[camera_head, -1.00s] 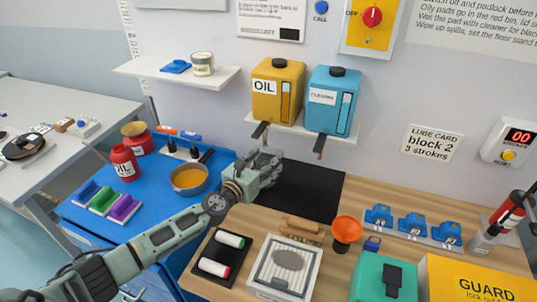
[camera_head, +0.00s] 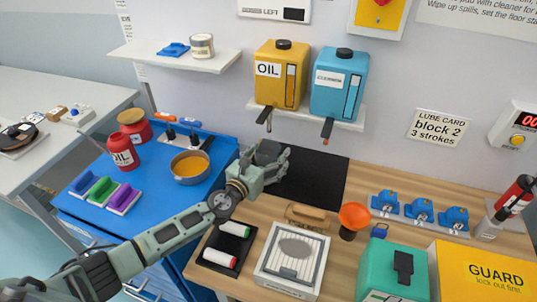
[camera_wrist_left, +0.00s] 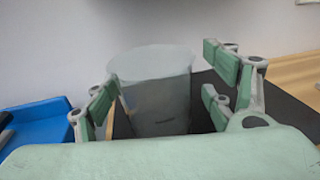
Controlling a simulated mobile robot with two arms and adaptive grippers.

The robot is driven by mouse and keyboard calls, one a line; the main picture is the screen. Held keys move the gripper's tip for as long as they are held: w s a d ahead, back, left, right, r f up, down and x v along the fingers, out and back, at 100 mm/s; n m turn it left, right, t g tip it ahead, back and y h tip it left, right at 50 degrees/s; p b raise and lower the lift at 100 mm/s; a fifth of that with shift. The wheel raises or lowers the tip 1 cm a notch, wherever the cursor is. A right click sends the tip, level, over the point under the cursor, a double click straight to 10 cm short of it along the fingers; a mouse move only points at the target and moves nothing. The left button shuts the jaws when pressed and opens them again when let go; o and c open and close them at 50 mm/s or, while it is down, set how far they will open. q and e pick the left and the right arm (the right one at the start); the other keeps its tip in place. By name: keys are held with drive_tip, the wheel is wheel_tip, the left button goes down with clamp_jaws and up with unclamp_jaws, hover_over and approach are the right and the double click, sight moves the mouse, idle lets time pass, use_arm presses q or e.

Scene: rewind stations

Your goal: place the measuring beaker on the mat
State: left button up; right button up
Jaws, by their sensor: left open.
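The measuring beaker (camera_wrist_left: 157,100) is a grey, see-through cylinder in the left wrist view. It stands upright between the fingers of my left gripper (camera_wrist_left: 162,88), and its base is hidden behind the gripper's body. The fingers are open on either side of it. The mat lies on the wooden bench at the foot of the wall. My right gripper is not in view.
The yellow oil container (camera_head: 280,78) and blue cleaner container (camera_head: 338,88) stand on a shelf above the mat, their spouts hanging down. The mat's right part is clear.

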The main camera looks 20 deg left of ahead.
use_arm(q)
drive_tip(key=v, duration=1.2)
drive_tip(key=shift+b, duration=0.45)
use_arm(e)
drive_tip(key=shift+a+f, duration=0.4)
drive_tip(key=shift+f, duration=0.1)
use_arm(q)
drive_tip(key=shift+r, duration=0.1)
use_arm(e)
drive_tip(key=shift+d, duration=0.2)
